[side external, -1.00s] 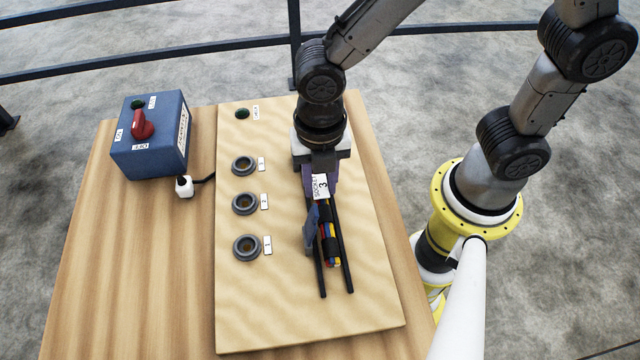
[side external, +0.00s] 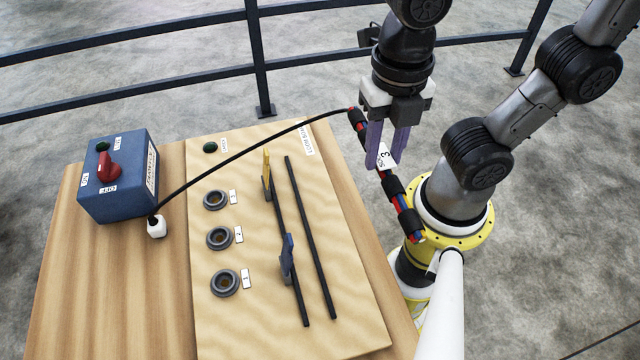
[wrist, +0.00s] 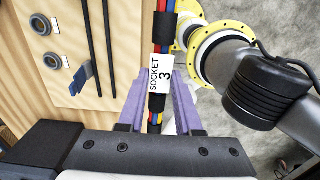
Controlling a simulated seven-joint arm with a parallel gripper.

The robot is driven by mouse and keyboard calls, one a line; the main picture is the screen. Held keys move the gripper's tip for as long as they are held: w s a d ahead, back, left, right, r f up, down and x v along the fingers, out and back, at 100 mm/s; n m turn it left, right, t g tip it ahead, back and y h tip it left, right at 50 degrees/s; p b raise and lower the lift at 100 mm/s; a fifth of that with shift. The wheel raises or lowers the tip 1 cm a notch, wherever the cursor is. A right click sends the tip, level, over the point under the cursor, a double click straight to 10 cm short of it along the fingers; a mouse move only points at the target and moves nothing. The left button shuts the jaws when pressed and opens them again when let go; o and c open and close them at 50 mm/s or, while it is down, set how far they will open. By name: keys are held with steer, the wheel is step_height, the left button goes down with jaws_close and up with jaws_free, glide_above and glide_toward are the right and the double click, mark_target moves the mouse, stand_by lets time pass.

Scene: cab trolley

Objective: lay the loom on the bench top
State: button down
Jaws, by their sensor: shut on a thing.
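The loom (side external: 395,188) is a bundle of coloured wires with black bands and a white tag reading "SOCKET 3". My gripper (side external: 386,150) is shut on it near the tag, its purple fingers on either side. The loom hangs tilted in the air beyond the right edge of the board, apart from the bench top (side external: 90,290). In the wrist view the loom (wrist: 163,35) runs between the fingers (wrist: 157,100). A black cable (side external: 250,142) runs from the loom's upper end to a white plug (side external: 156,227) at the blue box.
The blue box (side external: 118,180) with a red knob stands at the back left. The pale board (side external: 260,325) carries several grey sockets (side external: 219,238), two black rails (side external: 310,235), a yellow clip (side external: 267,175) and a blue clip (side external: 287,258). The bench's left front is bare.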

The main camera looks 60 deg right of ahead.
steer(key=shift+s+d, duration=0.1)
steer(key=w+a+r+m, duration=0.1)
steer(key=w+a+r, duration=0.1)
steer(key=w+a, duration=0.5)
steer(key=w+a+r, duration=0.3)
steer(key=w+a, duration=0.1)
steer(key=a, duration=0.5)
steer(key=shift+n, duration=0.5)
steer(key=w+a+f, duration=0.2)
steer(key=a+f, duration=0.3)
steer(key=a, duration=0.1)
steer(key=w+a+f, duration=0.3)
steer(key=a+f, duration=0.2)
steer(key=a, duration=0.2)
steer(key=w+a+f, duration=0.3)
steer(key=a+f, duration=0.2)
steer(key=a, duration=0.1)
steer(key=shift+w+a, duration=0.1)
steer(key=shift+a, duration=0.05)
steer(key=shift+w+a+f, duration=0.3)
steer(key=shift+a+f, duration=0.15)
steer(key=shift+f, duration=1.8)
steer(key=shift+f, duration=0.2)
